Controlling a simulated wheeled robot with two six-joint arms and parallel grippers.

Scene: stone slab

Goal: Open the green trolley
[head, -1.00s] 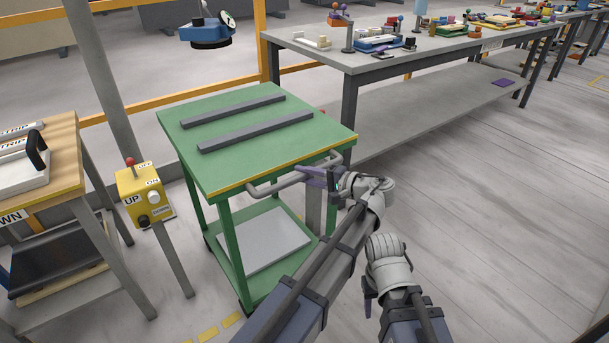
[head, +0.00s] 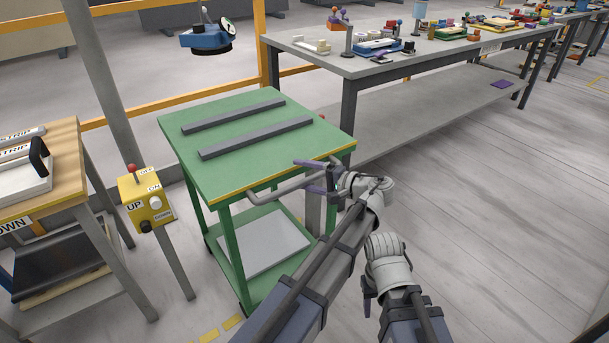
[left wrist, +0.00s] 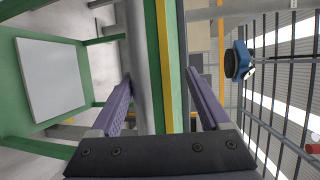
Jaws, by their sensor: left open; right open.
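The green trolley (head: 205,150) has a green top with a yellow front edge and a bent grey handle (head: 270,190) along that edge. My left gripper (head: 307,176) is at the right part of the handle, with its purple fingers apart. In the left wrist view my left gripper (left wrist: 160,105) is open. The grey handle (left wrist: 138,60) and the yellow-striped trolley edge (left wrist: 166,50) run between its fingers. I cannot tell whether a finger touches the handle. My right gripper (head: 367,300) hangs lower right, away from the trolley; its fingers are mostly hidden.
Two grey bars (head: 256,137) lie on the trolley top. A yellow control box (head: 147,200) on a post and a wooden-topped table (head: 65,165) stand to the left. A long grey workbench (head: 400,65) is behind to the right. The floor (head: 510,200) at right is clear.

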